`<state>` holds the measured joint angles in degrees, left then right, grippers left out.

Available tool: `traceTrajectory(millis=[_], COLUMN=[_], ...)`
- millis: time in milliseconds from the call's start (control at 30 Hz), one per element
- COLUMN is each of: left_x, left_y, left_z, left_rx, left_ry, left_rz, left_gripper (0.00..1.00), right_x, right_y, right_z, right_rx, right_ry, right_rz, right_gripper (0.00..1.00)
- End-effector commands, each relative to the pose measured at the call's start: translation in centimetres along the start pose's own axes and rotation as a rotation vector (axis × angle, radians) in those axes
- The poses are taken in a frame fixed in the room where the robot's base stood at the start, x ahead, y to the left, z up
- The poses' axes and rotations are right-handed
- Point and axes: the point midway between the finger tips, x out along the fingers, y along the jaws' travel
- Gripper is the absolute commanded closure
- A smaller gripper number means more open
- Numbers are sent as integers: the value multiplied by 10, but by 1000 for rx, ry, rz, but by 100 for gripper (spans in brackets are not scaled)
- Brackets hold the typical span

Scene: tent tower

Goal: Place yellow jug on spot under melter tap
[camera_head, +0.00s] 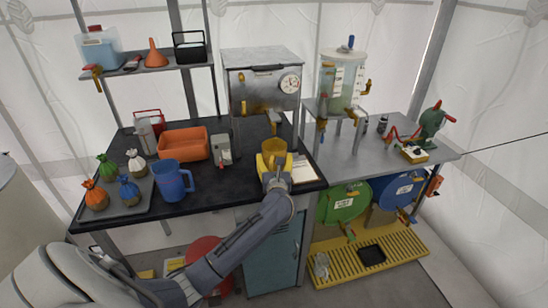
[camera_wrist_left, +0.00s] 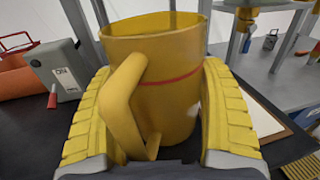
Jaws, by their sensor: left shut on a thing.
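The yellow jug (camera_head: 274,148) is upright in my left gripper (camera_head: 272,164), at the front right of the black worktop. In the left wrist view the jug (camera_wrist_left: 165,85) stands between the two yellow finger pads, with its handle toward the camera and a red line around its body. My left gripper (camera_wrist_left: 160,120) is shut on it. The grey metal melter (camera_head: 262,85) with a dial stands behind the jug, and its tap (camera_head: 274,122) is just above and behind the jug's rim in the head view. I cannot tell whether the jug touches the worktop. The spot is hidden. My right gripper is not in view.
A white sheet on a board (camera_head: 305,171) lies right of the jug. A grey box device (camera_head: 222,150), an orange bin (camera_head: 183,143) and a blue jug (camera_head: 172,180) stand to the left.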

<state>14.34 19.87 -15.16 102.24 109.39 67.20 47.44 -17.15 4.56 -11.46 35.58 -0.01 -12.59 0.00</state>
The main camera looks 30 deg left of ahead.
Motion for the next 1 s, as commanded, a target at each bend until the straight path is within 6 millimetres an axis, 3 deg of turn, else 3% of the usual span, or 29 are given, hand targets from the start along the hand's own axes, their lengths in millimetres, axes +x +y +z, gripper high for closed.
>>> traceTrajectory(millis=[267,500,633,967,1000], left_x=[15,47,44,44,44], left_y=[0,0,0,0,0], left_z=[1,2,-12,-14,-15], left_rx=[2,2,2,0,0], left_ry=[-2,-3,1,-1,0], left_rz=[0,1,0,-1,-1], left_gripper=[71,71,71,71,22], right_x=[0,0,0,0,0], right_y=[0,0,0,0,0], right_z=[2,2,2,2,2], right_rx=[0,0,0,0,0], right_ry=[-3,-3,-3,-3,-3], right_rz=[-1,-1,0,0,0], right_gripper=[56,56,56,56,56])
